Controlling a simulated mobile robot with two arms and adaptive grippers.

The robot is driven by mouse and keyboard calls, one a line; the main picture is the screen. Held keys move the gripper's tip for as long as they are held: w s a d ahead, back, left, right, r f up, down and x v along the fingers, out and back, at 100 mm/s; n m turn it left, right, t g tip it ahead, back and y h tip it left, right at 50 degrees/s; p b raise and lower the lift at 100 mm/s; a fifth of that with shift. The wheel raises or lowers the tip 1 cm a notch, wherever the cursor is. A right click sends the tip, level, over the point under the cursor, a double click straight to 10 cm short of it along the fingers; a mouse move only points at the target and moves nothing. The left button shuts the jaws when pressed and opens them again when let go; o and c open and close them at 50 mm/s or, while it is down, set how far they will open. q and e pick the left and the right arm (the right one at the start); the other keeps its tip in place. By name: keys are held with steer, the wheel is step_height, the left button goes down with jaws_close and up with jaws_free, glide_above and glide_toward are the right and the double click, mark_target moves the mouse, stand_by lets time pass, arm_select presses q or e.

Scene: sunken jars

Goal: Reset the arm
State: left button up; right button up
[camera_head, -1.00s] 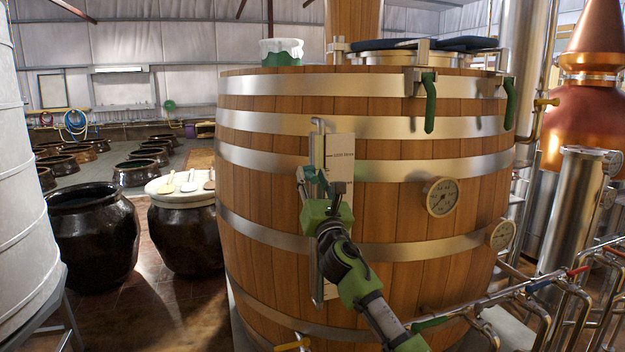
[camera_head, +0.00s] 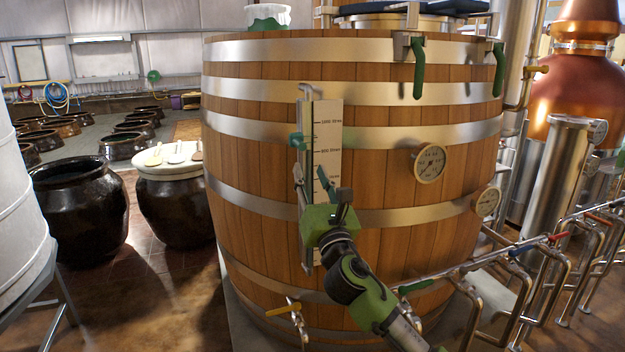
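My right gripper (camera_head: 313,180) is in front of the large wooden vat (camera_head: 250,160), at the lower half of its upright level gauge (camera_head: 329,140). Its fingers stand apart and nothing shows between them. A small teal marker (camera_head: 296,141) is on the gauge's left side, above the fingertips and apart from them. My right arm comes in from the lower right. My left gripper is not in view.
A round dial (camera_head: 430,164) is on the vat, right of the gauge. Steel pipes with valves (camera_head: 510,250) run at the lower right. A brass tap (camera_head: 285,308) sticks out at the vat's foot. Dark jars (camera_head: 78,210) stand at the left, with floor between.

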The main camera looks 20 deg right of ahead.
steer(key=shift+s+f, duration=0.15)
steer(key=shift+s, duration=0.35)
